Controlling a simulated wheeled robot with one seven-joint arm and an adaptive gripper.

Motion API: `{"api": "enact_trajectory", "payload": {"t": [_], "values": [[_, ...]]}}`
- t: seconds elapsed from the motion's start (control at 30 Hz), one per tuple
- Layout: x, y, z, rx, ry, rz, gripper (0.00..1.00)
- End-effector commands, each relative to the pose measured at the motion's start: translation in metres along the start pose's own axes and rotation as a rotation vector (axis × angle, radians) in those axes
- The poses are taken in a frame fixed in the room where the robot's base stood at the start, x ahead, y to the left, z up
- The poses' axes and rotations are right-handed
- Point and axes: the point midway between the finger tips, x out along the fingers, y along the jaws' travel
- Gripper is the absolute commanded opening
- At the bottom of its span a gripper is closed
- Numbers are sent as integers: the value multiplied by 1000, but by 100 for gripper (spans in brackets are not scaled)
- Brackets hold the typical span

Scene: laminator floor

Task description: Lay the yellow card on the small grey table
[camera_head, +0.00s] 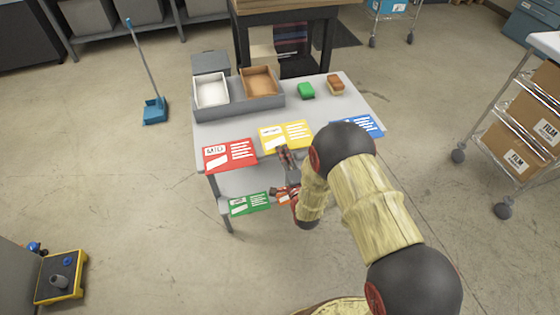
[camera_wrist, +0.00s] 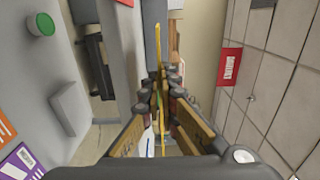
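My gripper (camera_head: 285,157) is at the yellow card's near edge. In the wrist view the yellow card (camera_wrist: 157,45) shows edge-on as a thin line running between my fingers (camera_wrist: 161,100). The fingers are close together, one on each side of it, and look shut on it. Whether the card's underside touches the table top cannot be told.
A grey holder with a white tray (camera_head: 211,90) and a brown tray (camera_head: 259,82) stands at the table's back left. A green card (camera_head: 249,203) lies on the lower shelf.

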Motion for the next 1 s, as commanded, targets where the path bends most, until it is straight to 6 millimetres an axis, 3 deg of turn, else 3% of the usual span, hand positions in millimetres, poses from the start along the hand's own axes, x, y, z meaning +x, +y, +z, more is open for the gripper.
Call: {"api": "enact_trajectory", "payload": {"t": [0.17, 0.43, 0.83, 1.0], "values": [[4, 8, 6, 0, -1, -1, 0], [6, 44, 9, 0, 0, 1, 0], [6, 47, 9, 0, 0, -1, 0], [6, 46, 9, 0, 0, 0, 11]]}}
